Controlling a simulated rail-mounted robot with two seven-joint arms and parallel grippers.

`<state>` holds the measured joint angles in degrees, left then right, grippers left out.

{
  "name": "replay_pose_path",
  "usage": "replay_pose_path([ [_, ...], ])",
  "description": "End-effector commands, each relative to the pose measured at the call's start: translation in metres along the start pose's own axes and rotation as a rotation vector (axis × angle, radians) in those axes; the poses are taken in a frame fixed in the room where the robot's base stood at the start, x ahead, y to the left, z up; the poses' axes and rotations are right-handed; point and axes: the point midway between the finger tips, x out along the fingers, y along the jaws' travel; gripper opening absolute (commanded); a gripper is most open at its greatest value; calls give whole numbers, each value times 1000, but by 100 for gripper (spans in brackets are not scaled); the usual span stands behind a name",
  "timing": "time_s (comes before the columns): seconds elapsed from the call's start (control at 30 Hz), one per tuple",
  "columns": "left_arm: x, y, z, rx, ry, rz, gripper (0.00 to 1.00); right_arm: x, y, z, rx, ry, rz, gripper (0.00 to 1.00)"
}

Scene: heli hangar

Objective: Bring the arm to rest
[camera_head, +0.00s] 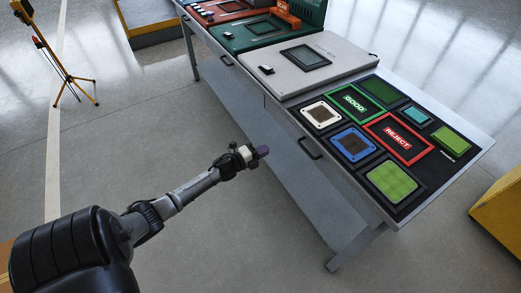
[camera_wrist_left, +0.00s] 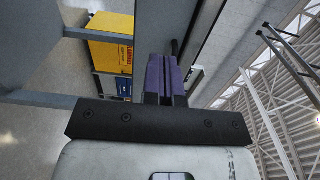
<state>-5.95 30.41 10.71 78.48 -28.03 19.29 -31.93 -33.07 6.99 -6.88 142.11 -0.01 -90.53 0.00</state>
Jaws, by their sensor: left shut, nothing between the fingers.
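My left arm comes in from the left in the head view and reaches toward the front of the table. Its gripper (camera_head: 261,152) has purple fingertips, is shut and empty, and hangs in front of the table, apart from everything on it. In the left wrist view, the gripper (camera_wrist_left: 167,77) shows its purple fingers pressed together with nothing between them. My right gripper is not in view.
The table (camera_head: 290,125) carries a black board (camera_head: 458,168) with GOOD (camera_head: 354,102) and REJECT (camera_head: 398,138) frames and several coloured pads. A white box (camera_head: 340,72) and green case (camera_head: 232,40) stand behind. A yellow tripod (camera_head: 65,75) stands left; open floor lies between.

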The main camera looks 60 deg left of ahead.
Motion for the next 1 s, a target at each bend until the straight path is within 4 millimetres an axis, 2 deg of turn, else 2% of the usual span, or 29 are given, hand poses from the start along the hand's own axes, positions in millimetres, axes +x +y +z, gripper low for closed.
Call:
replay_pose_path([
  [0.2,-10,0,0,0,0,0,0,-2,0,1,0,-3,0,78],
  [0.5,-11,0,0,-25,0,0,0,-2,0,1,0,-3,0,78],
  [0.57,-11,4,6,-61,-36,21,0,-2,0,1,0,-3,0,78],
  [0.73,-19,26,42,-199,-282,139,0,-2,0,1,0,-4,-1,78],
  [0.83,-26,28,60,-314,-468,190,0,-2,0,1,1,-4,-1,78],
  [0.9,-30,24,65,-398,-584,213,0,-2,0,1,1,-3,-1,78],
  [1.0,-35,14,58,-517,-724,242,0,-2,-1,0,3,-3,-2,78],
])
